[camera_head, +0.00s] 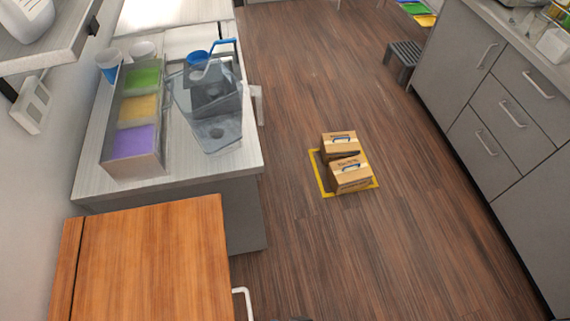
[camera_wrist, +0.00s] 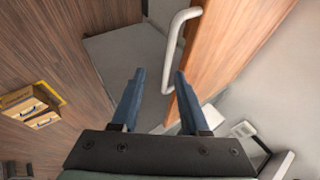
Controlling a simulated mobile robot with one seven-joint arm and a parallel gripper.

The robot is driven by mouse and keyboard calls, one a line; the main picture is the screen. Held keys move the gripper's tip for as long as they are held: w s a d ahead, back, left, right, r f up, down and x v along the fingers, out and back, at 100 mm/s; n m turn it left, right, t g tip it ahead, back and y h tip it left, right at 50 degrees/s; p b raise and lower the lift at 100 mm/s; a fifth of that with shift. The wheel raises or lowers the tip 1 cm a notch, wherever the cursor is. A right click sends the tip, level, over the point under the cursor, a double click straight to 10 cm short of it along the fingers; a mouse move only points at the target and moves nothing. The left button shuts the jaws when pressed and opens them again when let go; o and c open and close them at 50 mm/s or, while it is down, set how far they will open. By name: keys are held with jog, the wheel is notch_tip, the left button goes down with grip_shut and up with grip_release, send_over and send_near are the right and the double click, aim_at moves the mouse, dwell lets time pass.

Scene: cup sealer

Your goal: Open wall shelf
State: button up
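The wall shelf appears as an orange-brown wooden cabinet (camera_head: 150,260) at the lower left of the head view. Its pale bar handle (camera_head: 243,302) stands out from its right side. In the wrist view the wooden front (camera_wrist: 232,45) is at the upper right, with the handle (camera_wrist: 181,40) along it. My gripper (camera_wrist: 159,72) is open, with two blue fingers apart and nothing held. The handle's near end appears between the fingers, close to the right fingertip. I cannot tell the depth gap or any contact. My gripper is not clearly visible in the head view.
A counter (camera_head: 85,190) holds a tray of coloured compartments (camera_head: 135,108), cups and a clear machine (camera_head: 210,110). Boxes (camera_head: 350,172) sit on a yellow-marked floor patch. Grey drawers (camera_head: 490,130) line the right. The wooden floor between is mostly free.

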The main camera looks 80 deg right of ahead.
jog(key=shift+b+v, duration=0.3)
jog(key=shift+v, duration=2.3)
jog(key=shift+w, duration=0.1)
